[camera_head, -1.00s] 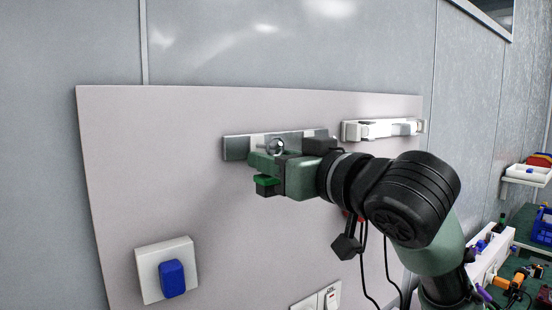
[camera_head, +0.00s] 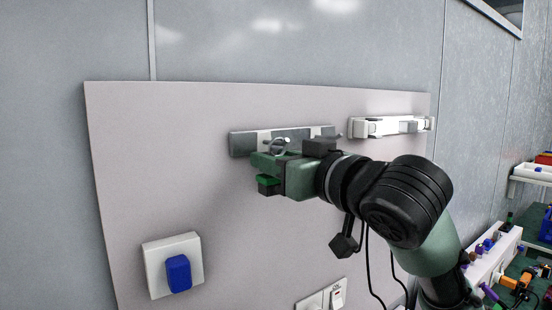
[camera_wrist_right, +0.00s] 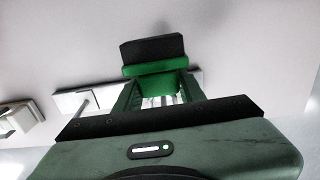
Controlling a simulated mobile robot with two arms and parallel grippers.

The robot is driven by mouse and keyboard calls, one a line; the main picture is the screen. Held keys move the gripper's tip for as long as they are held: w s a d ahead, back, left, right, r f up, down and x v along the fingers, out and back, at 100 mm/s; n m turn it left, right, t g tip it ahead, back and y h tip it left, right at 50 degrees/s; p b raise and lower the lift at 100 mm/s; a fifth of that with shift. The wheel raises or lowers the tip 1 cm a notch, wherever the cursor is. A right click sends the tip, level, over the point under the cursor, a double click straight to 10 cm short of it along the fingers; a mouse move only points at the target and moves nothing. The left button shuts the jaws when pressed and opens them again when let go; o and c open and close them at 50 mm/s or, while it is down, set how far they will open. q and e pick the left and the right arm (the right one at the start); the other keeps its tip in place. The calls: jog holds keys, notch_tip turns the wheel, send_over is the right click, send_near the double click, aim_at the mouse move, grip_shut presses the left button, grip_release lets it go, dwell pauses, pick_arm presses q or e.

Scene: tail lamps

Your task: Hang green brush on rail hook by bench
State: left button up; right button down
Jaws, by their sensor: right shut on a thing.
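The green brush (camera_head: 269,181) has a green back and a black side, and shows just below my right gripper's tip in the head view. In the right wrist view the brush (camera_wrist_right: 155,67) sits across the ends of the fingers. My right gripper (camera_wrist_right: 160,92) is shut on it. In the head view my right gripper (camera_head: 268,166) is in front of the lower edge of a grey rail (camera_head: 242,144). A shiny round metal hook (camera_head: 282,145) on the rail shows just above the gripper. The gripper hides part of the rail, and I cannot tell whether the brush touches the hook. My left gripper is not in view.
The rail is on a pale wall panel (camera_head: 140,170). A white fixture (camera_head: 385,126) is to its right. A white box with a blue front (camera_head: 178,272) and a switch plate (camera_head: 322,298) are lower down. A cluttered bench is at the right edge.

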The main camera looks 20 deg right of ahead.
jog(key=shift+a+f, duration=0.1)
jog(key=shift+f, duration=0.3)
jog(key=c, duration=0.8)
grip_release()
jog(key=shift+o, duration=0.2)
jog(key=shift+r, duration=0.1)
jog(key=shift+s, duration=0.1)
jog(key=b+v, duration=0.2)
jog(key=v, duration=0.5)
jog(key=shift+s+d, duration=0.25)
